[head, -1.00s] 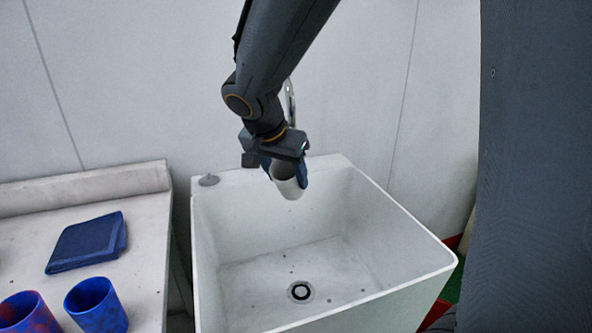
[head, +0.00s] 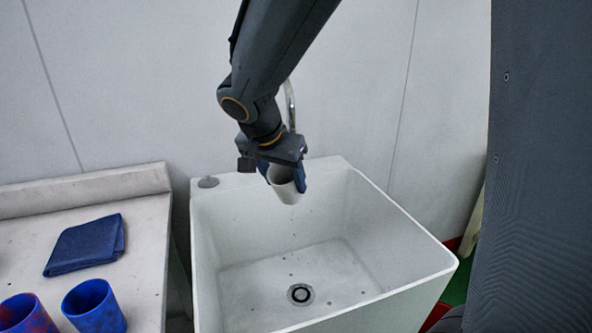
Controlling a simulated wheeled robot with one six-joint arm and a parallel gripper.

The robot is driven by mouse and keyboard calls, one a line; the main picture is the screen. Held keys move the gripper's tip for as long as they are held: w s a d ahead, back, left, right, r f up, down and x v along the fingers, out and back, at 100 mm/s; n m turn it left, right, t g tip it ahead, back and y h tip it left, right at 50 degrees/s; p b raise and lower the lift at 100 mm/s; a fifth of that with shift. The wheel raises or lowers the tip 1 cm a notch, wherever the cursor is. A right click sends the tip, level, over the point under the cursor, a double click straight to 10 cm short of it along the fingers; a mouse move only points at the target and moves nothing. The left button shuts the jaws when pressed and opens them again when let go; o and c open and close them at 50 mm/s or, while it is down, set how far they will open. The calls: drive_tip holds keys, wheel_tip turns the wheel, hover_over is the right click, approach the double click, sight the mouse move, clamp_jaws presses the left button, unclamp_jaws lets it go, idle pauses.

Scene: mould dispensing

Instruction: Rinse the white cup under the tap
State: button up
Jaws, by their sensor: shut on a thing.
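The white cup (head: 285,186) is held over the back part of the white sink (head: 449,262), below rim height in the picture and clear of the basin floor. My gripper (head: 283,176) is shut on the cup, with dark blue fingers at its sides. The cup is tilted, and its opening shows only partly. The tap (head: 289,103) is a thin curved metal pipe behind my arm; its outlet is hidden by my arm and gripper. No water stream is visible.
A grey counter (head: 150,225) stands left of the sink with a folded blue cloth (head: 85,244), a blue cup (head: 94,307) and a red-blue cup (head: 27,314). The drain (head: 300,294) is open to view.

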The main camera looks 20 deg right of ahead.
sight(274, 173)
idle(0.5)
drive_tip(key=s+a+r+p, duration=0.1)
drive_tip(key=s+r, duration=0.1)
drive_tip(key=s+a+r, duration=0.1)
drive_tip(key=a+r, duration=0.1)
drive_tip(key=shift+s+a+p, duration=0.2)
drive_tip(key=shift+s+p, duration=0.15)
idle(0.6)
drive_tip(key=w+d+f+n, duration=0.1)
drive_tip(key=w+f, duration=0.1)
drive_tip(key=w+d+f, duration=0.1)
drive_tip(key=w+f, duration=0.1)
drive_tip(key=w+d+f+n+y, duration=0.1)
drive_tip(key=w+f, duration=0.2)
drive_tip(key=shift+d+f+n, duration=0.1)
drive_tip(key=shift+d+n, duration=0.2)
drive_tip(key=shift+d, duration=0.1)
wheel_tip(274, 173, down, 8)
drive_tip(key=w+n+t+y, duration=0.1)
drive_tip(key=n, duration=0.2)
drive_tip(key=shift+w+d+f, duration=0.25)
drive_tip(key=shift+w+d, duration=0.15)
drive_tip(key=shift+d, duration=0.1)
